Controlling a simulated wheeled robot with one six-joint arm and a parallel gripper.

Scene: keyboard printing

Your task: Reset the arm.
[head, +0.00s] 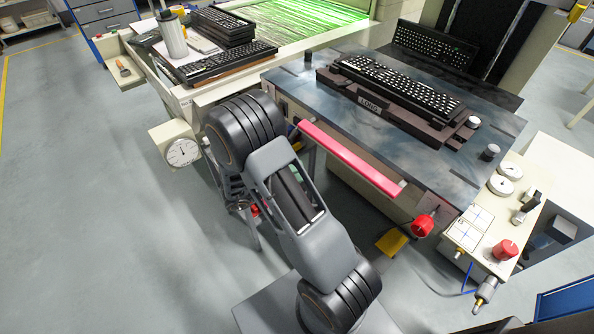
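My arm (295,200) stands folded in the lower middle of the head view. Its large dark elbow joint (243,130) is raised in front of the machine's near edge. The links beyond the elbow are mostly hidden behind it. I cannot make out my gripper or its fingers in this view, so I cannot see whether it holds anything.
A keyboard (400,85) lies in a dark fixture on the machine table (300,75). Another stands in the machine behind it (435,45). Stacked keyboards (222,25) and a grey canister (172,35) are on the left side table. A pink-red bar (350,158) runs along the front. Floor at left is clear.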

